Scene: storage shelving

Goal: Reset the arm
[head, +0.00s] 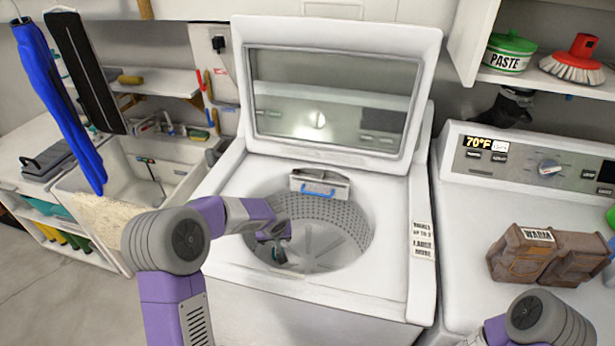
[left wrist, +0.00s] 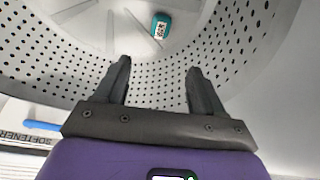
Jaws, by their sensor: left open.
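My left arm reaches over the open top-loading washing machine (head: 215,215). My left gripper (head: 280,252) is over or just inside the perforated drum (head: 345,225). In the left wrist view the two dark fingers of the left gripper (left wrist: 157,75) stand wide apart with nothing between them. A small teal item with a white label (left wrist: 161,25) lies in the drum, beyond the fingertips and apart from them. My right arm shows only in part at the bottom right of the head view, and its gripper is out of frame.
The washer's glass lid (head: 325,100) stands raised behind the drum. A softener drawer (head: 320,186) sits at the drum's back rim. A dryer (head: 455,215) stands at right with a brown item labelled WARM (head: 525,258) on it. A sink (head: 135,180) is at left.

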